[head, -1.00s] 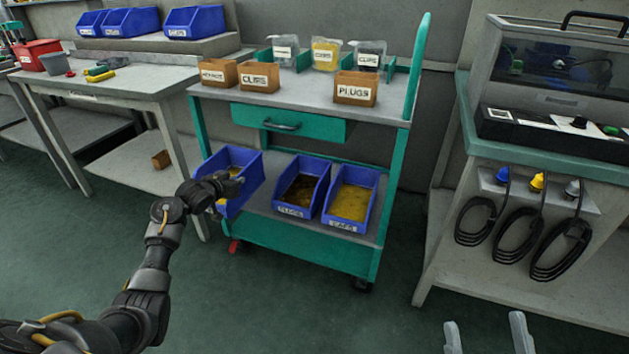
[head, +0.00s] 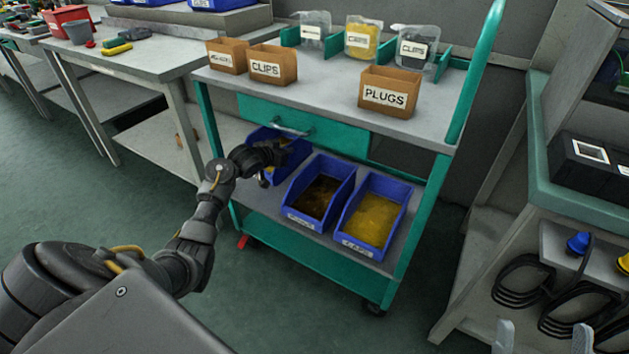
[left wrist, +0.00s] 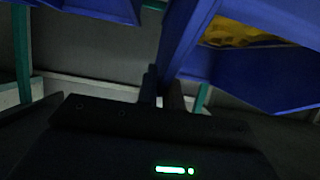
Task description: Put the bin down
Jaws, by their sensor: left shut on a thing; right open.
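The held blue bin (head: 262,139) is at the left end of the cart's lower shelf (head: 318,238), beside the middle bin. My left gripper (head: 283,153) is shut on its front wall and partly hides it. I cannot tell whether its base touches the shelf. In the left wrist view, the fingers (left wrist: 162,88) meet a blue wall of the bin (left wrist: 250,75), with yellow contents behind. My right gripper (head: 543,338) shows only its fingertips, open and empty, low at the right.
A blue bin with dark contents (head: 291,208) and one with yellow contents (head: 347,242) stand on the same shelf. The green drawer (head: 345,138) and cart top (head: 325,90) are above. A bench (head: 143,80) stands left, another (head: 577,200) right.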

